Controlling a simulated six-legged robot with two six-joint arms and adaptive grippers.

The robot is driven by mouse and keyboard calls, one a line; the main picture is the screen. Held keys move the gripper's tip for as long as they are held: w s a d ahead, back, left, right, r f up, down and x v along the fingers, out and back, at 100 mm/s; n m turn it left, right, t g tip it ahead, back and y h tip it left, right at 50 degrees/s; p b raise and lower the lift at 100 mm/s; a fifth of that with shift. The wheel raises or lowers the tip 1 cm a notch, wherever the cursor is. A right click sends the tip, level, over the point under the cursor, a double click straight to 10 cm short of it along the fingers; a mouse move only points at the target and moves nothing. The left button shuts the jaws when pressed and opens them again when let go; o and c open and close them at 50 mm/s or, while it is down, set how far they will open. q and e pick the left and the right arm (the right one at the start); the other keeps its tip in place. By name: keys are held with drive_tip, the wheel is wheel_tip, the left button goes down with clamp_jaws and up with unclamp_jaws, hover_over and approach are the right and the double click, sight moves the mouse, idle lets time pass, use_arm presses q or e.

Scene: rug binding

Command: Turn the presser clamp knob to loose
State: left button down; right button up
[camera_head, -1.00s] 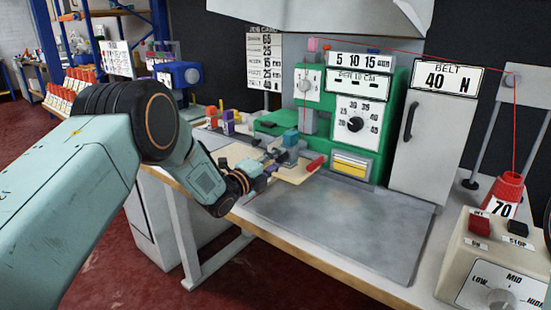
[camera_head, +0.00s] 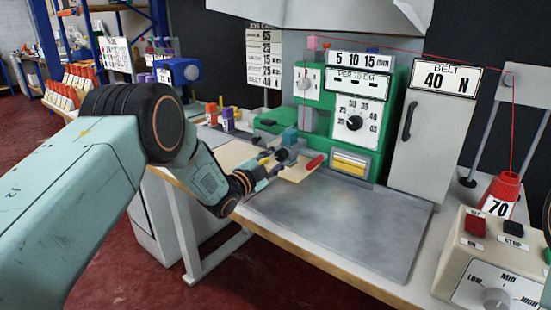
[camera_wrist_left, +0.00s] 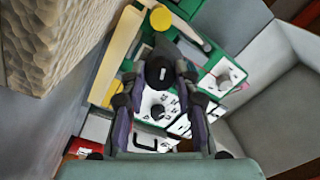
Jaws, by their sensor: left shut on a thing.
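The presser clamp knob (camera_wrist_left: 162,70) is a dark round knob with a short white mark, in the left wrist view. My left gripper (camera_wrist_left: 160,76) is shut on it, one finger on either side. In the head view my left gripper (camera_head: 280,157) reaches in from the left to the front of the green machine (camera_head: 382,110). The fingers largely hide the knob there, and its setting cannot be read. My right gripper is not in view.
A black dial knob (camera_head: 354,123) and a grey knob (camera_head: 304,84) sit on the machine's face. A red-ended handle (camera_head: 316,161) lies right of my gripper. The grey plate (camera_head: 340,220) in front is clear. A control box (camera_head: 490,262) stands at the right.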

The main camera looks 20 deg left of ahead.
use_arm(q)
drive_tip(key=shift+r, duration=0.1)
idle(0.3)
drive_tip(key=c, duration=1)
unclamp_jaws()
drive_tip(key=shift+s, duration=0.1)
drive_tip(key=v, duration=1.1)
drive_tip(key=shift+s+a, duration=0.1)
drive_tip(key=shift+s, duration=0.25)
